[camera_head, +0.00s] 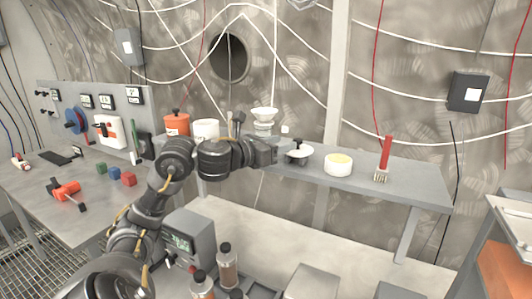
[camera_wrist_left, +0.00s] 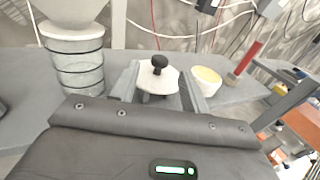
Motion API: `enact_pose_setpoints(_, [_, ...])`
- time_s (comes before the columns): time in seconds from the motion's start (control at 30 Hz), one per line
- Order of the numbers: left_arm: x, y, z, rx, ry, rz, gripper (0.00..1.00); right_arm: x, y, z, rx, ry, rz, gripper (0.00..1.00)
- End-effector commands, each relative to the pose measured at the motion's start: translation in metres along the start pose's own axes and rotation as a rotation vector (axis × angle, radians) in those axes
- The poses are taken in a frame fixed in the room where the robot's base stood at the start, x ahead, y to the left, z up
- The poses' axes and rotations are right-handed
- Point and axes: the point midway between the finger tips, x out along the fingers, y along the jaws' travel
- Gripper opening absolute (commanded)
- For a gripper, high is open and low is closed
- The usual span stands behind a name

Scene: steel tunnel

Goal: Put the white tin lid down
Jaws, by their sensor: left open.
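The white tin lid (camera_head: 299,151), a white disc with a black knob, is at the grey shelf (camera_head: 415,182), left of an open white tin with yellow contents (camera_head: 338,168). In the left wrist view the lid (camera_wrist_left: 158,80) shows between the two fingers of my left gripper (camera_wrist_left: 161,92). The gripper (camera_head: 281,151) is open, with its fingers on either side of the lid. I cannot tell whether the lid's underside rests flat on the shelf. The open tin also shows in the wrist view (camera_wrist_left: 205,84). My right gripper is not in view.
A glass jar with a white funnel (camera_wrist_left: 78,60) stands close on the left. A red-handled brush (camera_head: 384,160) stands right of the tin. An orange pot (camera_head: 176,123) and a white container (camera_head: 206,128) stand farther left. The shelf's right end is clear.

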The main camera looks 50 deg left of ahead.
Motion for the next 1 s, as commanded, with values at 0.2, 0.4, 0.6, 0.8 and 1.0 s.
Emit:
enact_pose_setpoints(0.2, [-0.038, 0.0, -0.004, 0.004, 0.001, 0.0, 0.46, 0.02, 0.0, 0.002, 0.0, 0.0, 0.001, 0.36])
enact_pose_setpoints(0.4, [-0.052, -0.001, -0.001, 0.0, 0.001, -0.001, 0.46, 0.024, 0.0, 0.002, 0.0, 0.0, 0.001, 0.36])
enact_pose_setpoints(0.6, [-0.054, -0.001, 0.0, -0.001, 0.002, -0.002, 0.46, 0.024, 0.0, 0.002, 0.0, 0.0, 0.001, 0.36])
enact_pose_setpoints(0.8, [-0.053, -0.001, 0.0, -0.001, 0.001, -0.002, 0.46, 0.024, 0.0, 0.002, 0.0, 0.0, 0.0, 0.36])
enact_pose_setpoints(1.0, [-0.053, -0.001, 0.0, -0.001, 0.001, -0.001, 0.46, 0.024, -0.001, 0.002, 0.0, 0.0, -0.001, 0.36])
